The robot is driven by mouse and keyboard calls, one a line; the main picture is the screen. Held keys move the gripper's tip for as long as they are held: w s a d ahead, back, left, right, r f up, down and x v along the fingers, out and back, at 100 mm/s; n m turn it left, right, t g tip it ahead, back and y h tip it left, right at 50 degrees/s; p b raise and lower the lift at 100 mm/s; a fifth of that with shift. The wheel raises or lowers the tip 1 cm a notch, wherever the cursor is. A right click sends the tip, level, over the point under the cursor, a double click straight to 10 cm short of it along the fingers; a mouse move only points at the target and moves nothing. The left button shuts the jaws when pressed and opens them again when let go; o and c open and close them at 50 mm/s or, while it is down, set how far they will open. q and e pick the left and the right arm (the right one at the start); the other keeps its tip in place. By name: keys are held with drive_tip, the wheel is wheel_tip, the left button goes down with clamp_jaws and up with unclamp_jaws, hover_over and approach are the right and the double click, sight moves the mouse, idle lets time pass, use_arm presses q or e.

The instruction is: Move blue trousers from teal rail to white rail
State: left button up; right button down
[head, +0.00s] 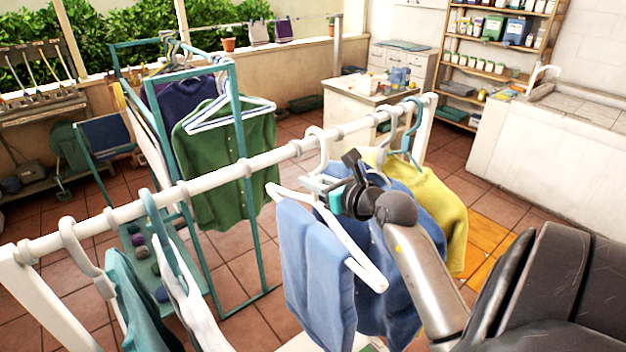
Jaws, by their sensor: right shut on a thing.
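The blue trousers (312,270) hang folded over a white hanger (358,262) in front of the white rail (240,168), right of its middle. My right gripper (336,190) is shut on the upper part of this hanger, just below the rail. A white hook loops over the rail right above the gripper. I cannot tell whether it belongs to the trousers' hanger or to the blue shirt (400,300) close behind. The teal rail (172,73) stands behind at the left, with a green shirt (228,165) and a purple garment (185,103) on it. My left gripper is out of view.
A yellow shirt (432,208) hangs right of the blue shirt. A teal garment (138,300) and a white one (193,312) hang at the white rail's left end. The rail is bare between these and the trousers. A counter (362,108) stands behind.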

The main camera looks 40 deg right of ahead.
drive_tip(key=c, duration=0.8)
unclamp_jaws()
drive_tip(key=shift+o, duration=0.4)
drive_tip(key=shift+f, duration=0.1)
drive_tip(key=v, duration=0.3)
drive_tip(key=f+v, duration=0.1)
drive_tip(key=v, duration=0.3)
drive_tip(key=f+v, duration=0.1)
drive_tip(key=v, duration=0.2)
drive_tip(key=shift+s+a+f, duration=0.1)
drive_tip(key=shift+s+f, duration=0.05)
drive_tip(key=shift+s, duration=0.95)
